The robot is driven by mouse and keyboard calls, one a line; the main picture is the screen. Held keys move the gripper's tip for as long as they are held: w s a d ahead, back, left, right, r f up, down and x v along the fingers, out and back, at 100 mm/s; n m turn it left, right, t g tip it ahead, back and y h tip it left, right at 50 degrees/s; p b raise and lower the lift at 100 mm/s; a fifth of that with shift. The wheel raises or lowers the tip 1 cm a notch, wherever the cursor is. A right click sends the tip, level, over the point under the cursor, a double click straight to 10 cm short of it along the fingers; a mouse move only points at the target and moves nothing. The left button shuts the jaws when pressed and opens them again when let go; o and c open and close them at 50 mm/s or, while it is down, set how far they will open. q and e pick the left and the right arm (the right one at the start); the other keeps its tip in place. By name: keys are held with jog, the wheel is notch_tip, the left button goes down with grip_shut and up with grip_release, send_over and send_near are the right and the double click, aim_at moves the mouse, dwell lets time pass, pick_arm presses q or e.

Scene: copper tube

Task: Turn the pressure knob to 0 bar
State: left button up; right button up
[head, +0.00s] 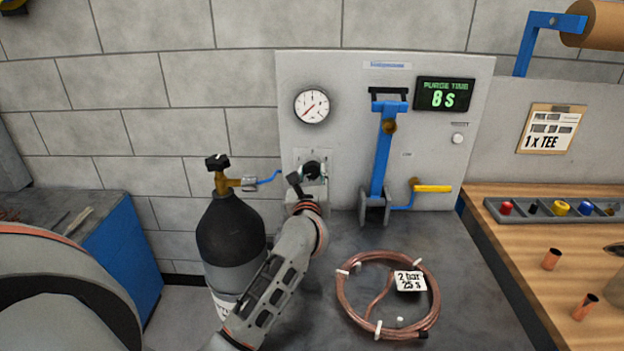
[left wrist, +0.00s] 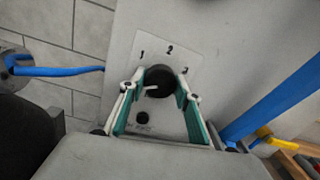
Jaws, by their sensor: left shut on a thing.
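The black pressure knob (head: 311,169) sits on a pale plate on the grey panel, left of centre in the head view. A 0 cannot be made out. My left gripper (left wrist: 158,90) has its green-lined fingers on both sides of the knob and is shut on it. The round gauge (head: 312,106) above has a red needle pointing to the lower left. My right gripper is not in view.
A dark gas cylinder (head: 231,235) stands left of my left arm. A blue lever (head: 383,150) and a yellow valve handle (head: 433,188) are to the right. A copper coil (head: 343,302) lies on the dark bench.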

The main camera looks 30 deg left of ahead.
pick_arm(q)
jog(key=o, duration=1.1)
jog(key=v, duration=1.2)
